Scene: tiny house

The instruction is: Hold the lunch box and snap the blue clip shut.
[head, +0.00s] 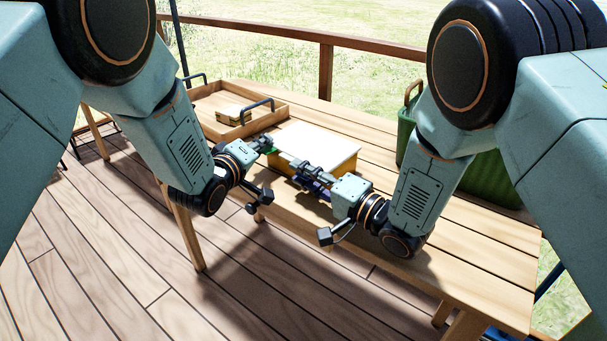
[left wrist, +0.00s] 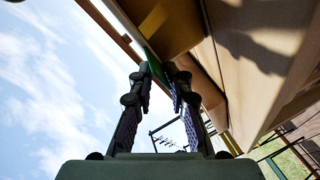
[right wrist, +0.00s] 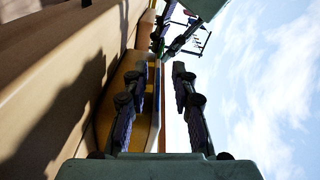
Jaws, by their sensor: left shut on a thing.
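The lunch box (head: 320,142), with a white lid and yellow sides, stands on the wooden table. My left gripper (head: 268,148) is at its left front corner, shut on a small green clip or tab; the green piece (left wrist: 153,60) shows at the fingertips in the left wrist view. My right gripper (head: 292,163) is at the front side of the box, fingers apart; in the right wrist view its fingertips (right wrist: 160,70) have a gap between them, with the yellow box side (right wrist: 150,110) behind. I cannot make out the blue clip for certain; the right gripper covers much of the front.
A wooden tray (head: 212,96) with dark handles and small light blocks (head: 234,114) sits behind and left of the box. A green basket (head: 480,175) stands at the right, partly behind my right arm. The table's front right (head: 470,265) is clear. A railing (head: 300,38) runs behind.

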